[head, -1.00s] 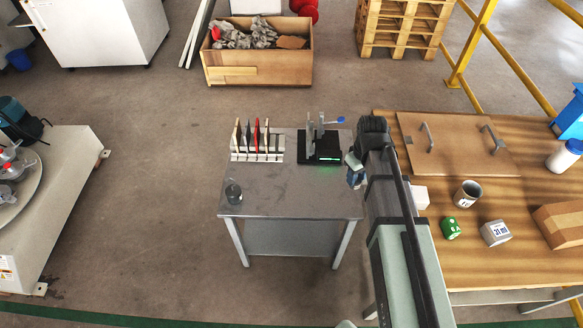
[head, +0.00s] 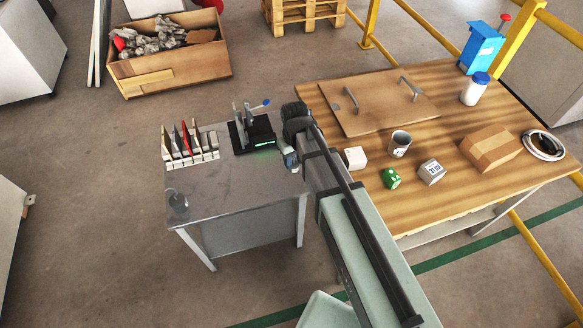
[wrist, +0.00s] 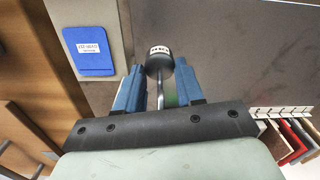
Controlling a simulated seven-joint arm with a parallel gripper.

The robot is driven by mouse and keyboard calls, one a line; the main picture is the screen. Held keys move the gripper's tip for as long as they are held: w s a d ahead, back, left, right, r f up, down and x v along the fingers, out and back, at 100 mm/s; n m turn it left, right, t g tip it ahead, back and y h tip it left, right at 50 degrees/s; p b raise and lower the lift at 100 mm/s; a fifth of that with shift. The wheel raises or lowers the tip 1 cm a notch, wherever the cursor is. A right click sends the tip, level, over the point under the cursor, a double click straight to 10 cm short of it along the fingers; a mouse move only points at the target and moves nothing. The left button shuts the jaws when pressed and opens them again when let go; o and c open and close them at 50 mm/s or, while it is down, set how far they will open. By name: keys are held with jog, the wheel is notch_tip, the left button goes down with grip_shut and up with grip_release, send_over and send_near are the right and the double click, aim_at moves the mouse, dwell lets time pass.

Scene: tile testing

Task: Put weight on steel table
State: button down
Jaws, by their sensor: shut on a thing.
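The weight (wrist: 157,66) shows in the wrist view as a dark round head with a white label and a thin metal stem. My gripper (wrist: 153,88) is shut on the stem between its blue fingers. In the head view my gripper (head: 291,159) hangs by the right edge of the steel table (head: 235,190), at the gap to the wooden bench. The weight in it cannot be made out there. A small grey cylinder (head: 177,203) stands at the table's near left corner. I cannot tell how high the held weight is.
A tile rack (head: 188,150) and a black device (head: 250,135) with a green light fill the steel table's far side. Its near middle is clear. The wooden bench (head: 445,110) at right holds a white box (head: 355,157), a cup (head: 400,144) and other objects.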

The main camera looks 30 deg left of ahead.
aim_at(294, 164)
jog(key=shift+f, duration=2.75)
jog(key=shift+f, duration=0.15)
jog(key=c, duration=0.7)
grip_release()
notch_tip(294, 164, up, 12)
jog(key=shift+r, duration=0.2)
